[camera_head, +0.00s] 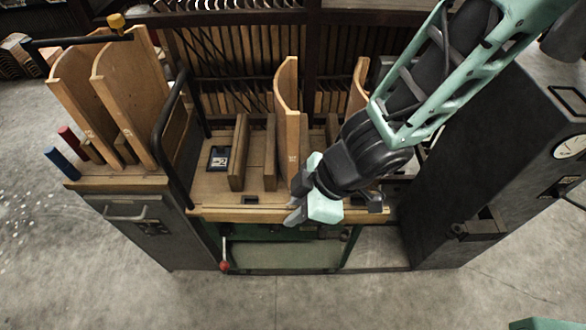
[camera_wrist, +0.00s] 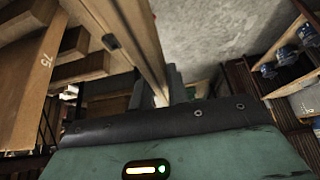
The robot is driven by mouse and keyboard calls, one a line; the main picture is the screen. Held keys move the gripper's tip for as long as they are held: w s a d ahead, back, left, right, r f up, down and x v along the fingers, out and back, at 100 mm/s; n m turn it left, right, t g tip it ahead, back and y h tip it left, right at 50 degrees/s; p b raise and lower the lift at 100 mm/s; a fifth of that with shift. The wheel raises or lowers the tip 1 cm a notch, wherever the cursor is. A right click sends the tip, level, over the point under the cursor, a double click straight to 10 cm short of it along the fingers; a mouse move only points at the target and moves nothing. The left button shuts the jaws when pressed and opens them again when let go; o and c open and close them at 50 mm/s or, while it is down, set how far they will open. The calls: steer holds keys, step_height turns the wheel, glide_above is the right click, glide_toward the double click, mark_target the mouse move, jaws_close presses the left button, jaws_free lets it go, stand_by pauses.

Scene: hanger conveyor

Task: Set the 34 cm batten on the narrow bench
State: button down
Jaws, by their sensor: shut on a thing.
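My gripper (camera_head: 298,205) is at the front edge of the middle wooden-topped bench (camera_head: 215,185). In the wrist view its fingers (camera_wrist: 180,92) are shut on a narrow pale wooden strip (camera_wrist: 147,35), which appears to be the batten. The strip (camera_head: 250,215) runs along the bench's front edge in the head view. I cannot tell whether it rests on the bench or hangs just off it. Its right part is partly hidden by my gripper. Its length cannot be read.
Upright wooden blocks (camera_head: 238,152) and curved boards (camera_head: 287,110) stand on the bench behind my gripper. A grey cabinet (camera_head: 140,225) with taller curved boards is at left. A dark cabinet (camera_head: 480,170) is at right. The floor in front (camera_head: 330,300) is clear.

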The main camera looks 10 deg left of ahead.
steer(key=shift+w+d+f+m+t, duration=0.2)
steer(key=shift+d+f+m, duration=0.1)
steer(key=shift+d, duration=0.2)
steer(key=shift+w+d+f+m+t, duration=0.15)
steer(key=shift+d+f+m, duration=0.1)
steer(key=shift+d, duration=0.25)
steer(key=w+d+f+m+t+h, duration=0.2)
steer(key=d+f+m, duration=0.4)
steer(key=d, duration=0.6)
steer(key=w+d+f+m+t+h, duration=0.2)
steer(key=w+d+f+m, duration=0.3)
steer(key=d, duration=0.7)
steer(key=w+d+f+m+t+h, duration=0.1)
steer(key=w+d+f+m, duration=0.3)
steer(key=d+f+m, duration=0.4)
steer(key=d+f+t, duration=0.1)
steer(key=d+f, duration=0.1)
steer(key=d, duration=0.3)
steer(key=shift+w+t+h, duration=0.2)
steer(key=shift+t+h, duration=0.15)
steer(key=shift+h, duration=0.05)
steer(key=shift+f, duration=0.1)
steer(key=shift+w, duration=0.1)
